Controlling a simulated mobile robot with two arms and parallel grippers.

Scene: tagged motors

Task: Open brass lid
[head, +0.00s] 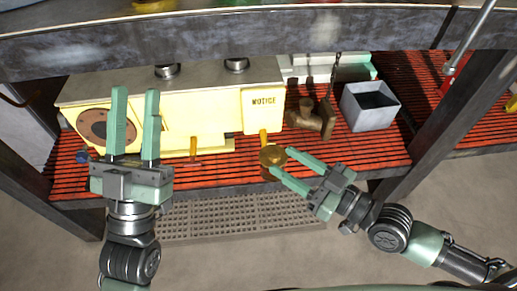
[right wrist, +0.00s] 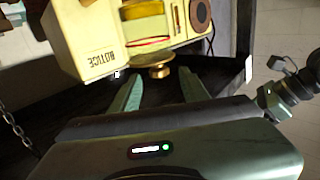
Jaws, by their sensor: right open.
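The brass lid (head: 272,156) is a small round gold piece at the front lower edge of the yellow motor (head: 230,110), below its NOTICE label. It also shows in the right wrist view (right wrist: 160,66), below the motor's body. I cannot tell whether the lid is open or closed. My right gripper (head: 281,162) is open, with its fingertips close to the lid, one on either side; contact is not clear. In the right wrist view its fingers (right wrist: 162,82) point toward the lid with nothing held. My left gripper (head: 136,92) is open and empty before the motor's left end.
The motor stands on a red slatted shelf (head: 370,150) under a grey metal beam (head: 200,45). A rusty brown fitting (head: 312,118) and an open grey box (head: 370,105) stand to its right. A chain (right wrist: 12,125) hangs at left in the right wrist view.

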